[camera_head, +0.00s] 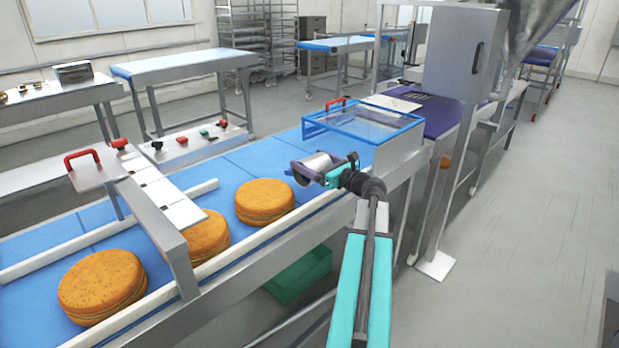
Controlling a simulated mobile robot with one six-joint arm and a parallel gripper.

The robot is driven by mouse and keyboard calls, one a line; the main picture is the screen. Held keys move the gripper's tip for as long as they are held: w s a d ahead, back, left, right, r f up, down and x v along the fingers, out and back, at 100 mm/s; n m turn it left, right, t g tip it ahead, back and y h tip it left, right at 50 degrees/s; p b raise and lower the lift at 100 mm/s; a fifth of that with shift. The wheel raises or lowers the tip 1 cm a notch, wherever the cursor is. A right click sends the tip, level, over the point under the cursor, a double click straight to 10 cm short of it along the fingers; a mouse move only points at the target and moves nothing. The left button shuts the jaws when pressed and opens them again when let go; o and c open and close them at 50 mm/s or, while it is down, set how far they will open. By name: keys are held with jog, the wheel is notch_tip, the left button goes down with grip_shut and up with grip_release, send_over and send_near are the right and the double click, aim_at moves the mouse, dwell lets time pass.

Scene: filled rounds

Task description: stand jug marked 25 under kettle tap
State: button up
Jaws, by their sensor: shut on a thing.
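My gripper (308,170) is at the end of my teal arm, above the blue conveyor belt. Its dark jaws are shut on a small silver cylinder (321,162), which lies on its side between them. I cannot tell whether this is the jug, and no number 25 can be read on it. I cannot make out a kettle tap. A grey metal funnel-shaped vessel (541,40) is cut off at the top right, and I cannot tell if it is the kettle.
Several round orange-brown cakes (264,201) sit on the belt (60,320) at left. A blue-framed clear guard (362,122) stands just beyond my gripper. A steel cabinet (465,55) rises behind it. A green crate (300,275) is under the conveyor. The floor (520,270) at right is clear.

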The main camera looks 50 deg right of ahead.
jog(key=shift+f, duration=0.95)
jog(key=shift+f, duration=1.85)
jog(key=shift+f, duration=0.15)
jog(key=o, duration=1.1)
jog(key=shift+r, duration=0.2)
jog(key=s, duration=0.4)
jog(key=s+b, duration=0.1)
jog(key=s, duration=0.3)
jog(key=s+a, duration=0.1)
jog(key=s, duration=0.3)
